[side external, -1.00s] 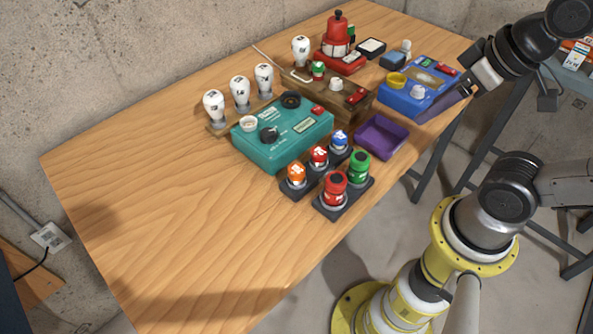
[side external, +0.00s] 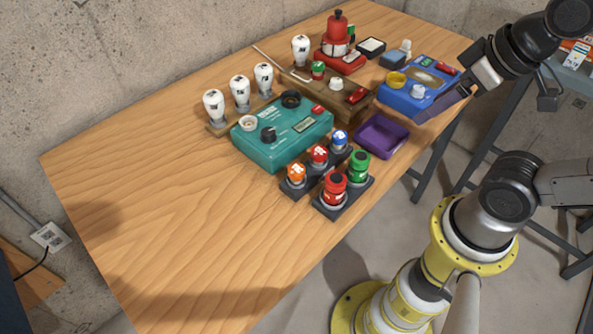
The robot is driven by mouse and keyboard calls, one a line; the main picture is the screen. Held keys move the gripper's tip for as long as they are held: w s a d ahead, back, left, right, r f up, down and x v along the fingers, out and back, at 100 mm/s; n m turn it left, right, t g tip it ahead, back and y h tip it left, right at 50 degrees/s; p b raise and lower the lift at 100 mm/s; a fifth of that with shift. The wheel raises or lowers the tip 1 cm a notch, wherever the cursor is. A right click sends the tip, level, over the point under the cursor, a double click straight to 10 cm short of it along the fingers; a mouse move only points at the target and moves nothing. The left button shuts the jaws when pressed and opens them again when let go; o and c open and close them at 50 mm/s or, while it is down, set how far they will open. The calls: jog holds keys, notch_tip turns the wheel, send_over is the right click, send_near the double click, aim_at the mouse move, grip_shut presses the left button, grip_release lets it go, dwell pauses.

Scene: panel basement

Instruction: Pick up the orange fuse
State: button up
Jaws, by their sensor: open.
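The orange fuse (side external: 296,174) has an orange and white top and stands upright in a dark holder (side external: 290,189) on the wooden table. A small red fuse and a blue fuse (side external: 340,139) stand in line behind it. My gripper (side external: 450,101) is at the upper right, over the table's right edge beside the blue box. It is open, empty and well away from the orange fuse. Its fingertips partly overlap the blue box in this view, and I cannot tell whether they touch it.
A larger red fuse (side external: 334,187) and a green fuse (side external: 359,166) stand right of the orange one. A teal box (side external: 286,148) is close behind it. A purple tray (side external: 373,144) lies to the right. White bulbs stand farther back. The table's left and front are clear.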

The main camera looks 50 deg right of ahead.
notch_tip(320, 180, up, 4)
jog(key=w+m, duration=0.3)
jog(key=m, duration=0.7)
jog(key=m+g, duration=0.6)
jog(key=m, duration=0.1)
send_over(297, 169)
notch_tip(297, 169, down, 4)
jog(key=f, duration=0.7)
jog(key=shift+s+a+f, duration=0.15)
jog(key=shift+s, duration=0.2)
jog(key=shift+w+f, duration=0.2)
jog(key=shift+f, duration=1.45)
jog(key=shift+w+f, duration=0.2)
jog(key=shift+f, duration=1.4)
